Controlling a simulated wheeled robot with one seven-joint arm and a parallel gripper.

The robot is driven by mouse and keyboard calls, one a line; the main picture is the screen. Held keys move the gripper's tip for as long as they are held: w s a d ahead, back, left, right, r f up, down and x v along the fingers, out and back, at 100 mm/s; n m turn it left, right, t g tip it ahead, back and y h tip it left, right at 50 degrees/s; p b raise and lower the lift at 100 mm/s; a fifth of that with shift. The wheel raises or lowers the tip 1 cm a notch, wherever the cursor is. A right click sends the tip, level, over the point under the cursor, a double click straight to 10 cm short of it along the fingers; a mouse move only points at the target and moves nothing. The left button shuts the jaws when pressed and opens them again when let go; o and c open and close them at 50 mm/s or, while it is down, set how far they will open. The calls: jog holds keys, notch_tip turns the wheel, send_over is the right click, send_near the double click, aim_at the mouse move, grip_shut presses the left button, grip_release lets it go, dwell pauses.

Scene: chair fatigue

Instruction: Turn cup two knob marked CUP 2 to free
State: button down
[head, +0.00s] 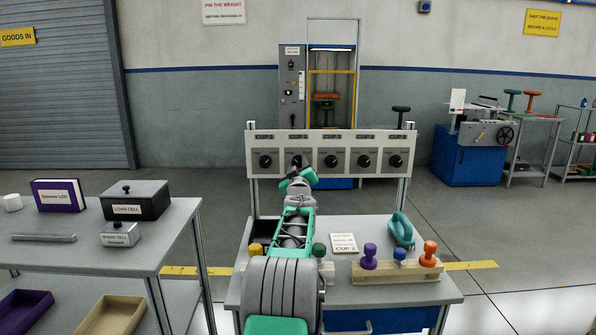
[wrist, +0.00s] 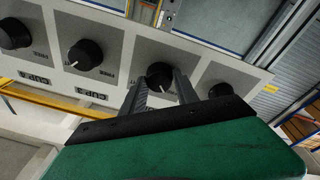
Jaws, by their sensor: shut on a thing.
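The CUP 2 knob (wrist: 159,73) is a round black dial on the grey panel, second from the left in the head view, where my gripper (head: 298,174) partly hides it (head: 297,160). In the wrist view the panel shows upside down. There my gripper (wrist: 162,86) has one finger on each side of this knob and is shut on it. The knob's own label is hidden behind the fingers.
The CUP 1 knob (head: 265,161) and the CUP 3 knob (head: 331,161) flank it closely on the panel (head: 348,172). A side table (head: 165,235) is left.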

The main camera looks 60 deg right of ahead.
jog(key=shift+n, duration=0.5)
jog(key=c, duration=0.9)
grip_release()
jog(key=v, duration=0.7)
jog(key=shift+s+a+f, duration=0.1)
jog(key=shift+s+a, duration=0.15)
jog(key=shift+a, duration=0.05)
jog(key=shift+w, duration=0.1)
